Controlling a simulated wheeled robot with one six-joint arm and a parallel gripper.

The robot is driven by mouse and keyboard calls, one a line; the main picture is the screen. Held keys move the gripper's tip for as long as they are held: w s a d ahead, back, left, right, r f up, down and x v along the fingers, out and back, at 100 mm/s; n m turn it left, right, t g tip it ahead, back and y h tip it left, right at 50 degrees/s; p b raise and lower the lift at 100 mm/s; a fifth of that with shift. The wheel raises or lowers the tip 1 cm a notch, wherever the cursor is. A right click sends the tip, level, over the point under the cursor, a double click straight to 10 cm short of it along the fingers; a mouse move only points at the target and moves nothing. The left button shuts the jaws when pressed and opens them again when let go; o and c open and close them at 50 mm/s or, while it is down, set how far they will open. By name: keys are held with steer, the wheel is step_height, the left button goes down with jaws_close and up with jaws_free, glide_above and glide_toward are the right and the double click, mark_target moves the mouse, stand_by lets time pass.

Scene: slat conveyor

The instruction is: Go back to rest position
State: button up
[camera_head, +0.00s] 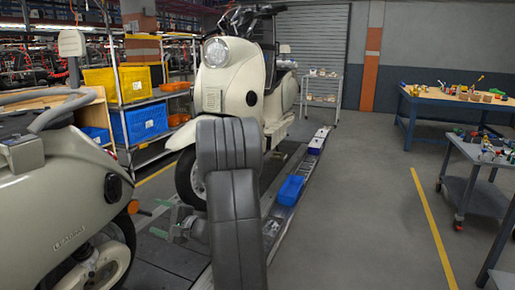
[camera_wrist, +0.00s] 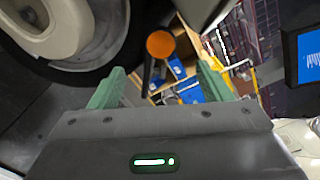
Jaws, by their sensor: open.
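My gripper (camera_wrist: 161,88) shows in the wrist view with its two green fingers spread apart. It is open, with nothing held between the fingers. An orange round reflector (camera_wrist: 160,45) on a dark stalk shows beyond and between the fingers, and I see no contact with it. In the head view my dark grey arm rises in the middle of the picture, and my gripper (camera_head: 176,226) shows low to its left, near the front wheel of a cream scooter (camera_head: 232,75). A second cream scooter (camera_head: 62,195) stands at the left, with an orange reflector (camera_head: 133,206) close to my gripper.
A slat conveyor (camera_head: 170,258) runs under the scooters. A blue bin (camera_head: 290,190) sits on its right edge. Shelves with a yellow bin (camera_head: 117,84) and a blue bin (camera_head: 140,122) stand behind. A blue workbench (camera_head: 455,105) and a grey cart (camera_head: 478,150) stand right. Floor between is clear.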

steer(key=x, duration=1)
steer(key=shift+w+a, duration=0.1)
steer(key=shift+a, duration=0.15)
steer(key=shift+d+r+p, duration=0.25)
steer(key=shift+p, duration=0.35)
glide_toward(133, 206)
steer(key=shift+w+a+f, duration=0.15)
steer(key=shift+a, duration=0.35)
steer(key=shift+w+a+f, duration=0.15)
steer(key=shift+w+a, duration=0.05)
steer(key=shift+a, duration=0.35)
steer(key=shift+d, duration=0.1)
